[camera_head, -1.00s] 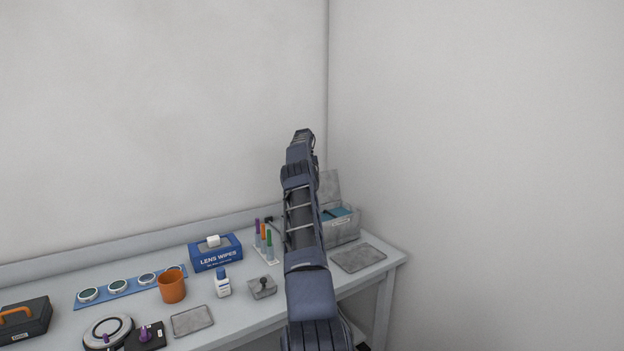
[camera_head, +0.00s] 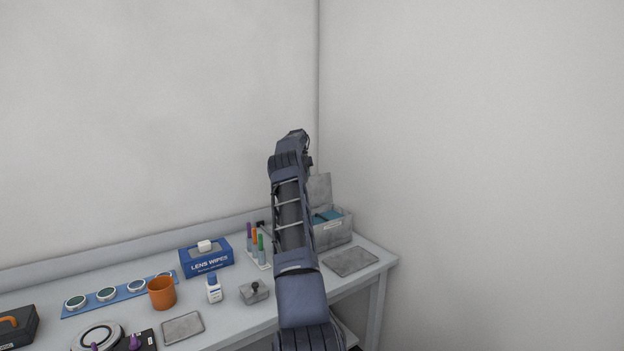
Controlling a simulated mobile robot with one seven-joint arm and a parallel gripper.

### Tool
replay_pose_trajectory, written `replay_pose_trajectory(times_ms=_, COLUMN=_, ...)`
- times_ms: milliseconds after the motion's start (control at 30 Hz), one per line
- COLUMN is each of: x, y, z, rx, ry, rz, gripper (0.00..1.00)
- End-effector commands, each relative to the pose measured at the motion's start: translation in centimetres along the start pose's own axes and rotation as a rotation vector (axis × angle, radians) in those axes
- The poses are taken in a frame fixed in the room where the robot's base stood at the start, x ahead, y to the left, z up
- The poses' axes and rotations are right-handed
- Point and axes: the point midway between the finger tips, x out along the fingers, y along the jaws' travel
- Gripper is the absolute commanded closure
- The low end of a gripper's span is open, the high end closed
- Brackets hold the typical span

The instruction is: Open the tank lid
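A grey box-shaped tank (camera_head: 333,234) stands at the back right of the bench, with a small label on its front and blue inside. Its grey lid (camera_head: 320,187) stands raised at the back of the tank, so the top is open. My arm crosses in front and hides the left part of the tank and lid. A dark item shows over the blue inside; I cannot tell what it is. The gripper's fingers cannot be made out; my arm's upper end rises against the wall.
A flat grey plate (camera_head: 350,262) lies in front of the tank. Left of my arm are a marker rack (camera_head: 260,258), a lens wipes box (camera_head: 206,258), a white bottle (camera_head: 214,290), a small grey knobbed block (camera_head: 254,293) and an orange cup (camera_head: 162,293). Walls close the back and right.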

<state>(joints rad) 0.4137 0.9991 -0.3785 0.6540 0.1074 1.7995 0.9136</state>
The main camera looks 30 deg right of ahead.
Motion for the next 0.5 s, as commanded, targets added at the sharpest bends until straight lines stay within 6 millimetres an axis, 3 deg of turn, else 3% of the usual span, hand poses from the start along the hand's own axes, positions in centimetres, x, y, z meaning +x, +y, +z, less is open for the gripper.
replay_pose_trajectory(times_ms=500, x=0.8, y=6.3, z=0.0, rx=0.001, ry=-0.001, rz=0.002, gripper=0.66)
